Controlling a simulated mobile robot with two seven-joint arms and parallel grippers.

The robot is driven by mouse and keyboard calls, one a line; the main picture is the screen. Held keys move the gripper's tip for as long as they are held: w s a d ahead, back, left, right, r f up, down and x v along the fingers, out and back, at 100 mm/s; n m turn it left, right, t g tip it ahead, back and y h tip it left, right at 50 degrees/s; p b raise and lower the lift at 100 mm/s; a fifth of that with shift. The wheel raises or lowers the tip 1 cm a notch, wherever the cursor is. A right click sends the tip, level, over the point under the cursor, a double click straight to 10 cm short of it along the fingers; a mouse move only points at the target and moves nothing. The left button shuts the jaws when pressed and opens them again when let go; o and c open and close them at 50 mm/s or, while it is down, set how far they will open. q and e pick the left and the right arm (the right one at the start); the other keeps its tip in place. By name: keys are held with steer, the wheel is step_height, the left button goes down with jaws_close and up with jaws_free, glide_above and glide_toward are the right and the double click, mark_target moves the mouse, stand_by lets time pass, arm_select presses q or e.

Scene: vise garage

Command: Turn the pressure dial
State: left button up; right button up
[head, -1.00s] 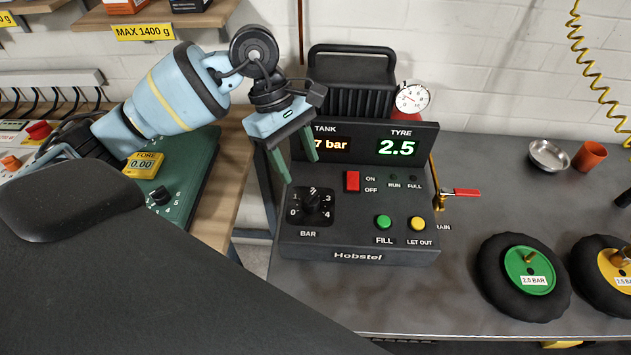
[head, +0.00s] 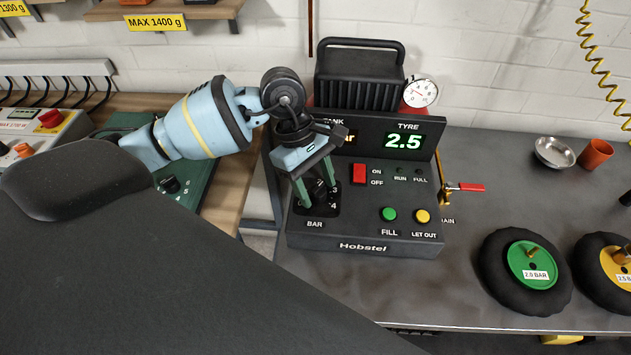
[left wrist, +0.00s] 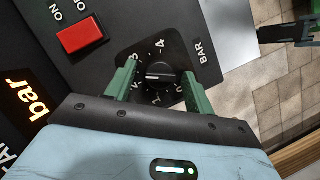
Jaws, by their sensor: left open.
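The black pressure dial (head: 320,192) sits on the left of the dark Hobstel console (head: 385,250), above the word BAR. In the left wrist view the dial knob (left wrist: 159,75) shows a white line lying across it; which number it points to is not clear. My left gripper (head: 319,194) is open, its green fingers reaching down at the dial. In the left wrist view my left gripper (left wrist: 159,88) has one finger on each side of the knob; whether they touch it cannot be told. A dark green part at the wrist view's upper right may be my right gripper (left wrist: 285,32).
On the console are a red switch (head: 359,173), a green FILL button (head: 389,214) and a yellow LET OUT button (head: 423,216). The TYRE display (head: 403,141) reads 2.5; the arm partly hides the TANK display. Wheels (head: 527,320) lie at the right.

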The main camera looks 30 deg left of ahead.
arm_select(q)
steer(key=c, duration=0.8)
steer(key=shift+c, duration=0.8)
arm_select(e)
steer(key=shift+s, duration=0.35)
arm_select(q)
steer(key=shift+n, duration=0.3)
steer(key=shift+s+r+n+t, duration=0.1)
steer(key=shift+n+t, duration=0.4)
steer(key=shift+n, duration=0.3)
steer(key=n+t+p, duration=0.1)
steer(key=n, duration=0.1)
steer(key=shift+n, duration=0.8)
arm_select(e)
steer(key=shift+w+d+r, duration=0.1)
steer(key=shift+w+r, duration=0.65)
steer(key=shift+r, duration=0.05)
steer(key=shift+s, duration=0.1)
arm_select(q)
steer(key=o, duration=1)
steer(key=shift+s, duration=0.1)
steer(key=shift+c, duration=0.2)
arm_select(e)
steer(key=shift+r, duration=0.1)
